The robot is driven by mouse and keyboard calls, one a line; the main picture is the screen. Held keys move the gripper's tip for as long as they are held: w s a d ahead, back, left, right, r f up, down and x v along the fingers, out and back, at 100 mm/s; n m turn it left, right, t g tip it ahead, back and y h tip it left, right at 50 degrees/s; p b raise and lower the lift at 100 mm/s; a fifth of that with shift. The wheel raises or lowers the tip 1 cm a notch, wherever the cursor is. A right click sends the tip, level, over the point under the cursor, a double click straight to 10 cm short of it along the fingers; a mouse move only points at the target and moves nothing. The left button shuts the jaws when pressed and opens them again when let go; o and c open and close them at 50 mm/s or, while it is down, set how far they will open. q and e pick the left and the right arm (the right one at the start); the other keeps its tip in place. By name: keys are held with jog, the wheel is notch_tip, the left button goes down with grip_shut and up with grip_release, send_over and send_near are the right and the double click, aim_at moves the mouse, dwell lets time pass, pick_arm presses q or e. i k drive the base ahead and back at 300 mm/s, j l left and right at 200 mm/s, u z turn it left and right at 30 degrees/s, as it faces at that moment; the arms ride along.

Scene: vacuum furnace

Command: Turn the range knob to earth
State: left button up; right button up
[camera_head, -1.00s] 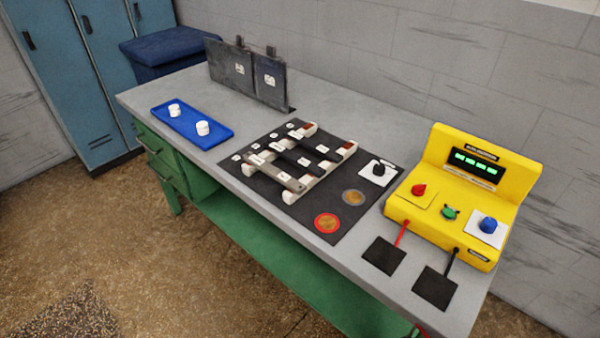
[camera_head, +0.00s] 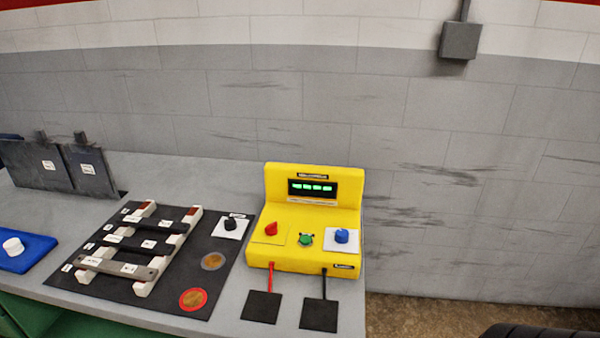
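A yellow meter box (camera_head: 313,257) stands at the right end of the bench, with a lit green display (camera_head: 312,188). Its sloped front carries a red knob (camera_head: 271,229) at left, a small green knob (camera_head: 305,239) in the middle and a blue knob (camera_head: 342,236) on a white plate at right. A separate black knob (camera_head: 231,224) sits on a white plate on the dark mat, left of the meter. The markings are too small to read, so I cannot tell which knob is the range knob or where it points. Neither gripper is in view.
The dark mat (camera_head: 178,296) holds a rack of grey and black bars (camera_head: 118,267) and two round discs. Two black pads (camera_head: 319,315) lie before the meter on red and black leads. A blue tray (camera_head: 22,258) is at far left. Right of the bench is open floor.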

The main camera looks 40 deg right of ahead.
aim_at(342, 235)
jog(key=z, duration=1.55)
